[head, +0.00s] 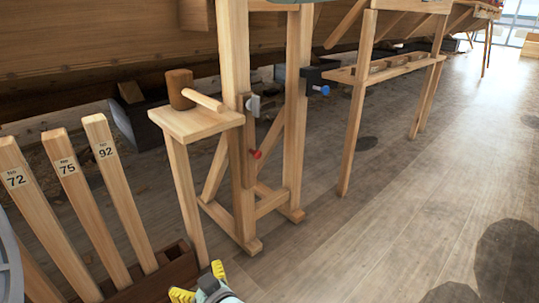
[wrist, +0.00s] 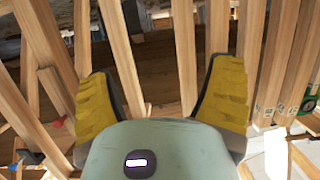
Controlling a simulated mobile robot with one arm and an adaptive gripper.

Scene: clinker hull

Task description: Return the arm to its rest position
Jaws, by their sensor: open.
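My gripper (head: 200,282) shows at the bottom edge of the head view, its yellow-padded fingers apart. Most of my arm is out of that view. In the wrist view my gripper (wrist: 162,75) has its two yellow fingers spread wide, with nothing held between them. Several long wooden strips (wrist: 186,60) show beyond the fingers there; how far off they are, I cannot tell.
Numbered wooden strips (head: 75,170) stand in a dark wooden rack (head: 165,275) just left of my gripper. A mallet (head: 182,90) lies on a small wooden stand (head: 195,122). A trestle (head: 297,100) carries clamps. The plank floor (head: 390,220) at right is open.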

